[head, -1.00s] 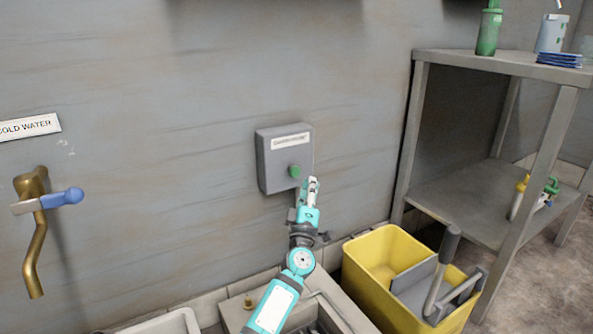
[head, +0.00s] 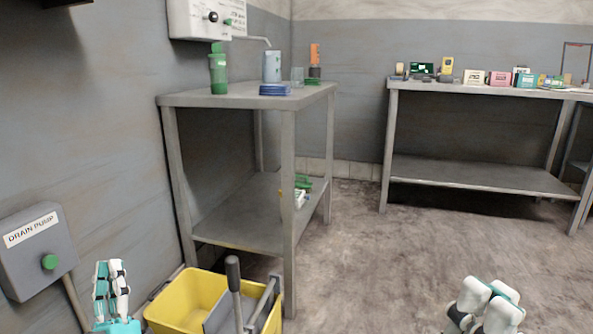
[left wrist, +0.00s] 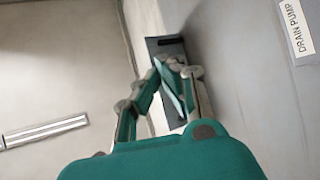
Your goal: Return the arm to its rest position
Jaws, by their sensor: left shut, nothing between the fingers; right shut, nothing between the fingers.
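My left gripper (head: 110,270) points up at the lower left of the head view. Its teal and white fingers are together with nothing between them. It is to the right of the grey drain pump box (head: 28,272) and apart from it. The box has a green button (head: 49,262) and a label. In the left wrist view the left gripper's fingers (left wrist: 176,68) come together, empty, and the drain pump label (left wrist: 297,32) shows at the upper right. My right gripper (head: 487,296) shows at the bottom right of the head view, shut and empty, partly cut off by the frame.
A yellow mop bucket (head: 185,297) with a grey wringer stands just right of my left gripper. A second table (head: 480,91) stands at the back right. The floor (head: 370,260) between is clear.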

